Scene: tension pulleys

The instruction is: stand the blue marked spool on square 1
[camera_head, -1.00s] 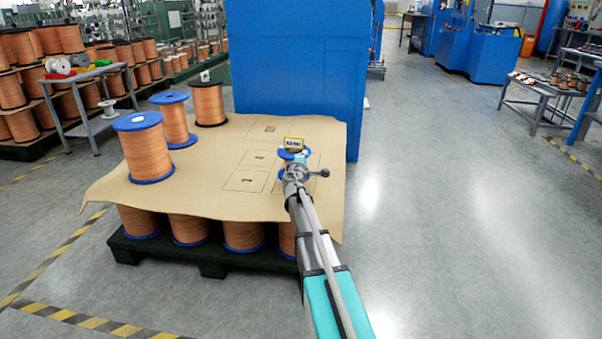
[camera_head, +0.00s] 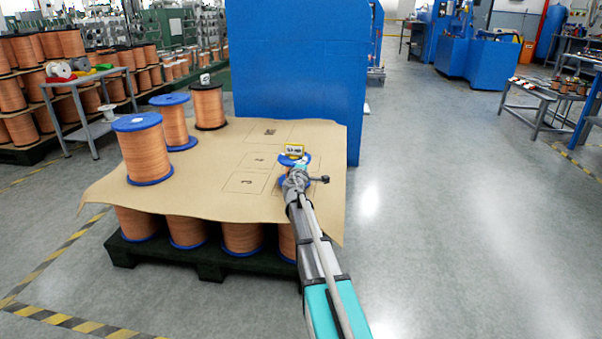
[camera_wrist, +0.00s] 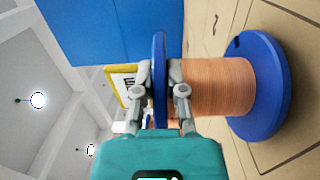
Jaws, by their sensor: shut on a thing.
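The blue marked spool has blue end discs and a copper winding (camera_wrist: 215,86). It shows in the head view as a blue disc (camera_head: 286,160), mostly hidden by my arm. A yellow-framed tag (camera_head: 294,151) stands at its upper disc. My gripper (camera_wrist: 160,85) is shut on the rim of that disc (camera_wrist: 159,50). The lower disc (camera_wrist: 268,85) is close to the cardboard; I cannot tell if they touch. The cardboard (camera_head: 200,205) bears several outlined squares, including a left front one (camera_head: 244,183) and one behind it (camera_head: 258,160). Their numbers are too small to read surely.
Two blue-disc spools (camera_head: 146,150) (camera_head: 174,123) and a black-disc spool (camera_head: 208,104) stand upright on the cardboard's left side. A blue cabinet (camera_head: 295,70) rises behind the cardboard. Floor to the right is clear.

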